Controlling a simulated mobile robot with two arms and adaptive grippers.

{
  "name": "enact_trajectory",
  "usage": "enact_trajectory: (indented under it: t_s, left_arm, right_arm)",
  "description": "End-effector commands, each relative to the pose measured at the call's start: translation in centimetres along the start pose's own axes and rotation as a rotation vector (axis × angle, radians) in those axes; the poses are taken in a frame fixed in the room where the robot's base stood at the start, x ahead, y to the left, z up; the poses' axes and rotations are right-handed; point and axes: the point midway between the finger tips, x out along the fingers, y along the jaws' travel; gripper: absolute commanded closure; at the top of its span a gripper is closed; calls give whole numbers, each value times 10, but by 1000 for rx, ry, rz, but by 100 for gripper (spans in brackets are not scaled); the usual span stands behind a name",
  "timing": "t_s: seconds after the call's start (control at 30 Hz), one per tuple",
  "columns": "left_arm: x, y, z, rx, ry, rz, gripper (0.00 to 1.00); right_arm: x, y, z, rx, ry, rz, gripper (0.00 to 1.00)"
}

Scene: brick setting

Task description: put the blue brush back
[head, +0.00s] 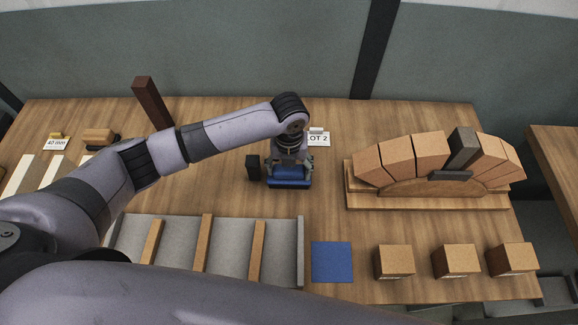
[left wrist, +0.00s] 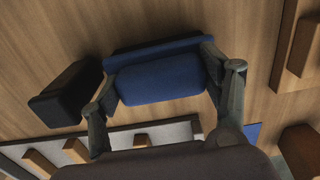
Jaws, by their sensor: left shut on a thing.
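The blue brush (head: 288,181) is at the middle of the table, below the "OT 2" card. My left gripper (head: 290,168) reaches over it from above and is shut on it. In the left wrist view the blue brush (left wrist: 160,80) lies between the two fingers of my left gripper (left wrist: 158,85), one at each end. I cannot tell whether the brush touches the table. A flat blue square (head: 332,262) lies bare nearer the front, and its edge shows in the left wrist view (left wrist: 252,132). My right gripper is not in view.
A black block (head: 253,167) stands close left of the brush. A brick arch on a wooden base (head: 425,201) stands right. A grey tray with wooden strips (head: 300,240) lies front left. Several bricks (head: 394,262) line the front right. A dark post (head: 151,102) stands behind my arm.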

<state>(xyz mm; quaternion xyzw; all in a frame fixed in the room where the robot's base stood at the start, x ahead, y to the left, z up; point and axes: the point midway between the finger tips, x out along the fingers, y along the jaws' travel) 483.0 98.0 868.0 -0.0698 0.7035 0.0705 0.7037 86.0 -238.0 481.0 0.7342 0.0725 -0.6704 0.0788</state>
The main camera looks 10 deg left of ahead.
Motion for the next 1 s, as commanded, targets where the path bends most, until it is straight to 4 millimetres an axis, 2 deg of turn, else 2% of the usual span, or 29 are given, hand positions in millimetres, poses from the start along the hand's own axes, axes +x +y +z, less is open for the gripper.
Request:
enact_trajectory:
  t_s: [0.3,0.33,0.6,1.0]
  left_arm:
    - [3,0,0,-1,0,0,56]
    - [3,0,0,-1,0,0,28]
    - [3,0,0,-1,1,0,10]
    - [-3,0,0,0,0,-1,9]
  right_arm:
    - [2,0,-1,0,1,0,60]
    - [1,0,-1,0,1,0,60]
    - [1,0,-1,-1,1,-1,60]
    - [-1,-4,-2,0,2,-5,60]
